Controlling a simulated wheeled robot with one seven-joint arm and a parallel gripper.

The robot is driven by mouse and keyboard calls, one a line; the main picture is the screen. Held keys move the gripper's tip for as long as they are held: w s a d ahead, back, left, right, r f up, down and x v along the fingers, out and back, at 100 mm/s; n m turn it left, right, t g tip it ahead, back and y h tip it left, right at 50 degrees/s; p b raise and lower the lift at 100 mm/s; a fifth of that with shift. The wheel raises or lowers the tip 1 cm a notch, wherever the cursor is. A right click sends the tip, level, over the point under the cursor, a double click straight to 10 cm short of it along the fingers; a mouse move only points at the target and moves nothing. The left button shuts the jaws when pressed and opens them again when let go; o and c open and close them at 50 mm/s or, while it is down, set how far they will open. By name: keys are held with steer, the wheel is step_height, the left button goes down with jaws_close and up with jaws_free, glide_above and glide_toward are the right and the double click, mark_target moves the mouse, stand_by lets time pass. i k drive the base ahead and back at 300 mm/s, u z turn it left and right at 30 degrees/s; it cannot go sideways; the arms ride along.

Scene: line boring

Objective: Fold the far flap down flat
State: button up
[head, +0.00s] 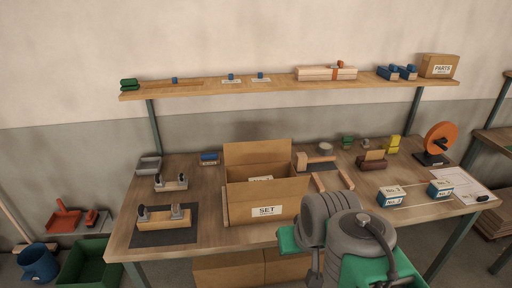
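An open cardboard box (290,208) with a SET label on its front stands near the front middle of the workbench. Its far flap (258,152) stands up along the back edge, tilted a little backward. A narrow strip of cardboard shows at the box's left side, apparently a side flap hanging down. A pale labelled item (260,178) shows inside; the rest of the inside is hidden by the front wall. My grey and green arm is at the lower right, in front of the bench and right of the box. I cannot make out my gripper.
A wooden mallet (318,160) lies right of the box. Left are a dark mat (150,238) with a wooden block holding tools, and a grey tray (149,164). Small boxes and an orange reel (441,139) are at right. A loaded shelf (220,88) runs above the bench.

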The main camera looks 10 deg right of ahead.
mark_target(261, 151)
steer(key=i, duration=1.3)
